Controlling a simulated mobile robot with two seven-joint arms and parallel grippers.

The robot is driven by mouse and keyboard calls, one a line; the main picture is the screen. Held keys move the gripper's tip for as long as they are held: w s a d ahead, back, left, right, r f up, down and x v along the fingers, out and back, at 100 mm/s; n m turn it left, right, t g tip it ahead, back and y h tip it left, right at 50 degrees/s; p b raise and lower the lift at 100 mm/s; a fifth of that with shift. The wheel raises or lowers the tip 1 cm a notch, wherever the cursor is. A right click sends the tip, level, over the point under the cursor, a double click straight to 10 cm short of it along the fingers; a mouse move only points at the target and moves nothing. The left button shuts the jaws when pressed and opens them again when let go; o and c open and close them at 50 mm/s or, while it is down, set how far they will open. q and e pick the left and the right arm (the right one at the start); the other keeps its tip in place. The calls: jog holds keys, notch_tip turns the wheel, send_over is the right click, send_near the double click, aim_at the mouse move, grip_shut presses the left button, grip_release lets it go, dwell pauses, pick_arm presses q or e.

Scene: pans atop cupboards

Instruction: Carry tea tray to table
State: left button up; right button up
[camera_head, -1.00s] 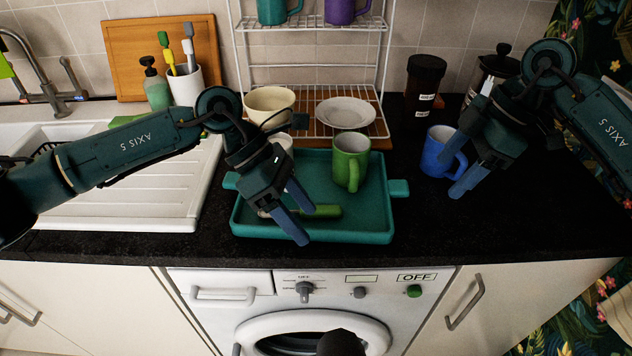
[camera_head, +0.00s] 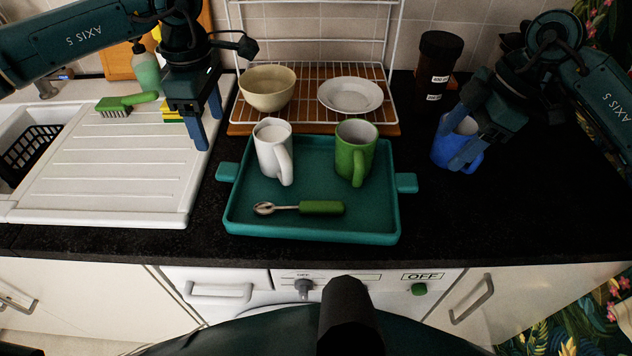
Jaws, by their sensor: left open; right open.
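The teal tea tray (camera_head: 312,228) sits on the black counter above the washing machine, with a handle tab on each side. A white mug (camera_head: 268,152) and a green mug (camera_head: 352,158) stand upright in its back half. A spoon with a green handle (camera_head: 320,207) lies near its front. My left gripper (camera_head: 208,132) is open and empty, above the draining board, left of the tray. My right gripper (camera_head: 462,150) is open at the blue mug (camera_head: 440,150), right of the tray, partly hiding it. I cannot tell whether its fingers touch the mug. No table shows.
A wire rack (camera_head: 310,76) behind the tray holds a cream bowl (camera_head: 267,92) and a white plate (camera_head: 350,95). A dark jar (camera_head: 437,66) stands at the back right. A green brush (camera_head: 122,103) and a yellow sponge (camera_head: 172,112) lie by the sink.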

aim_at(223, 167)
pick_arm(q)
notch_tip(223, 167, down, 12)
pick_arm(e)
jog(key=x, duration=1.2)
pick_arm(q)
jog(key=c, duration=1.3)
pick_arm(e)
jog(key=shift+r, duration=0.1)
jog(key=c, duration=1.3)
pick_arm(q)
jog(key=shift+r, duration=0.1)
pick_arm(e)
jog(key=shift+r, duration=0.1)
